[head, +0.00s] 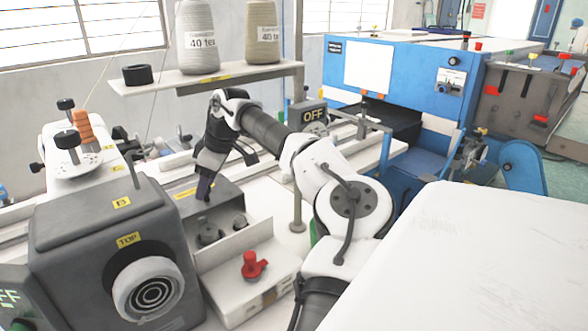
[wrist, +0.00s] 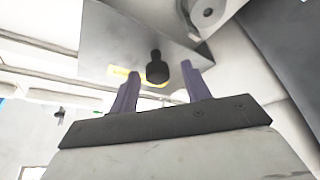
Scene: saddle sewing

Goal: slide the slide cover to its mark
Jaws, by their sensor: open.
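The slide cover appears to be the grey metal plate (wrist: 120,35) in the wrist view, with a black knob (wrist: 157,70) standing on it. My gripper (wrist: 160,78) is open, with one purple finger on each side of the knob in that view. I cannot tell whether either finger touches the knob. A yellow label (wrist: 118,72) shows beside the knob, partly behind the left finger. In the head view my gripper (head: 204,188) points down at the grey metal box (head: 225,194) behind the dark machine head. The knob is not clearly visible there, and I cannot make out the mark.
The dark machine head with its handwheel (head: 150,290) stands at the front left. A red knob (head: 252,265) sits on a white block to the right of it. Thread cones (head: 197,40) stand on a shelf (head: 215,80) above. A white surface (head: 470,260) fills the right front.

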